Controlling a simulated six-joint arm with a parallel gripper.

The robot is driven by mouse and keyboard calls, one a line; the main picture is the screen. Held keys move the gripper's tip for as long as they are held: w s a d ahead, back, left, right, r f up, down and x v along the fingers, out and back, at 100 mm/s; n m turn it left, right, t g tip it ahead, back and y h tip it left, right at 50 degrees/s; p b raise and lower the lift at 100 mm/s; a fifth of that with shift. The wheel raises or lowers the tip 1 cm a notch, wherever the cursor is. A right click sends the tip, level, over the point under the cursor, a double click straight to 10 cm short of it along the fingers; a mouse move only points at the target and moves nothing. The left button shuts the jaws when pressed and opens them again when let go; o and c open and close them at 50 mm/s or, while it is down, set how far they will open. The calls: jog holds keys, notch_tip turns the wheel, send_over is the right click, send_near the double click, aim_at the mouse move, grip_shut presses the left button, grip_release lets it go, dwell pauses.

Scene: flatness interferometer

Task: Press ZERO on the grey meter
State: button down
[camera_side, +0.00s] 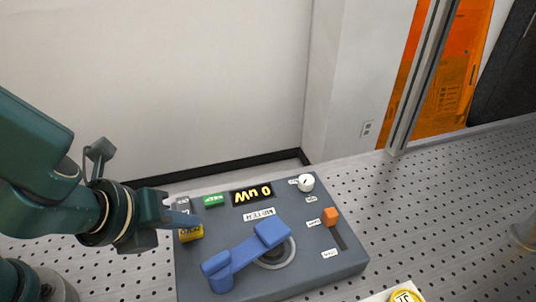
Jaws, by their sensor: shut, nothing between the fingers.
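The grey meter (215,286) is a flat slab lying on the perforated table. Its black display (251,194) shows yellow characters that appear upside down and look like "0 uW". A grey button (183,203), a green button (214,200) and a yellow button (191,234) sit at its left end. Their lettering is too small to read surely, so I cannot tell which is ZERO. My gripper (196,219) reaches in from the left, shut and empty. Its tips appear over the meter, between the grey and yellow buttons; I cannot tell whether they touch anything.
On the meter are a blue lever arm (243,257) over a round grey ring (277,255), a white knob (306,183) and an orange slider (330,215). A yellow round object (406,296) lies at the front right.

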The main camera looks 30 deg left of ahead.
aim_at(188, 234)
jog(key=shift+r, duration=0.55)
jog(key=shift+r, duration=2.55)
jog(key=a+r+n+y, duration=0.2)
jog(key=a+r+n, duration=0.2)
jog(key=a+n, duration=0.75)
jog(key=s+d+n+g+h, duration=0.1)
jog(key=s+n, duration=0.5)
jog(key=n, duration=1)
jog(key=shift+s+d+f+g, duration=0.3)
jog(key=shift+s+g, duration=0.1)
